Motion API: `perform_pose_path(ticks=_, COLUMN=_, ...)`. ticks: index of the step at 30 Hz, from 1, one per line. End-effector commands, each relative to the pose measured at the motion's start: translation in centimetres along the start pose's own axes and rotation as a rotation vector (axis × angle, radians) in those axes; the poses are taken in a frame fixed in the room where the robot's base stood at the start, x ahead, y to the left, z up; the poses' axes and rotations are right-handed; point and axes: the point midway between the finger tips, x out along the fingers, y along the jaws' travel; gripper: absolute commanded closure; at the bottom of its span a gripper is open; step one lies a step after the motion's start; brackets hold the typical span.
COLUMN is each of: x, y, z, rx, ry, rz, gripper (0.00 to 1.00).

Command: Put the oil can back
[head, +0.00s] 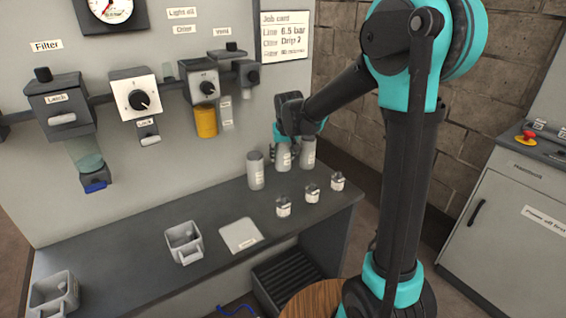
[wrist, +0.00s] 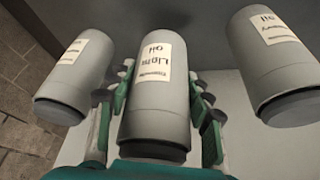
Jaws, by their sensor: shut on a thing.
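My gripper (head: 291,140) is at the back right of the bench with its fingers on both sides of a grey cylindrical oil can (wrist: 155,95). That can is the middle of three similar cans and has a white label, upside down in the wrist view, that seems to read "Light oil". In the head view the held can (head: 283,158) is upright, partly covered by the gripper. I cannot tell whether its base touches the bench. A second can (head: 256,172) stands to its left and a third can (head: 308,153) to its right, both close but apart from it.
Several small labelled bottles (head: 312,194) stand in front of the cans on the dark bench (head: 120,245). A grey cup-like holder (head: 184,243) and a pale flat plate (head: 241,235) lie further left. The wall panel (head: 140,190) with filter and lubricator units rises behind.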

Motion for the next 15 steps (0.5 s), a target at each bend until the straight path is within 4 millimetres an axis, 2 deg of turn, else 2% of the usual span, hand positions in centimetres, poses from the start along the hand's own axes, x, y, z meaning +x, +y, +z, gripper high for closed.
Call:
perform_pose_path(ticks=6, x=2.6, y=0.0, z=1.1, rx=0.0, ry=0.0, rz=0.0, gripper=0.93)
perform_pose_path(ticks=15, x=2.9, y=0.0, z=1.2, rx=0.0, ry=0.0, rz=0.0, gripper=0.93)
